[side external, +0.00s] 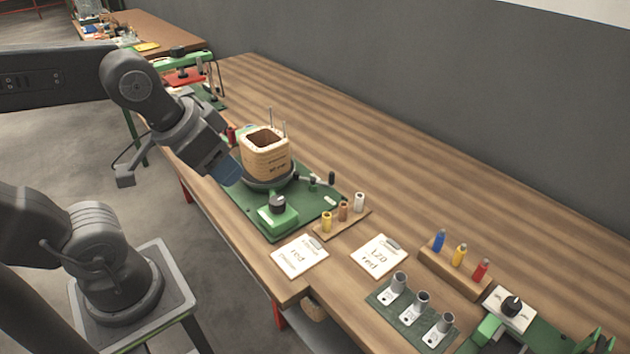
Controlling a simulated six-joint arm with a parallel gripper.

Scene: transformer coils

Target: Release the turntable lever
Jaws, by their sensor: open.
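A tan coil (264,154) with an open top stands upright on a dark round turntable (270,183), mounted on a green base plate (245,212). A small black-knobbed handle (331,178), possibly the turntable lever, stands at the right of the turntable. A green block with a dark knob (278,211) sits on the plate in front. My gripper (232,175) is open, tilted down beside the coil's left side, with bluish fingers. From this angle I cannot tell whether it touches the coil or turntable. The fingers' inner faces are hidden.
A wooden holder (330,233) with yellow, copper and white pegs stands right of the plate. Two written cards (300,257) (379,256) lie in front. Farther right are a block with coloured pegs (455,270) and metal tubes on a green plate (385,298). The table's back is clear.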

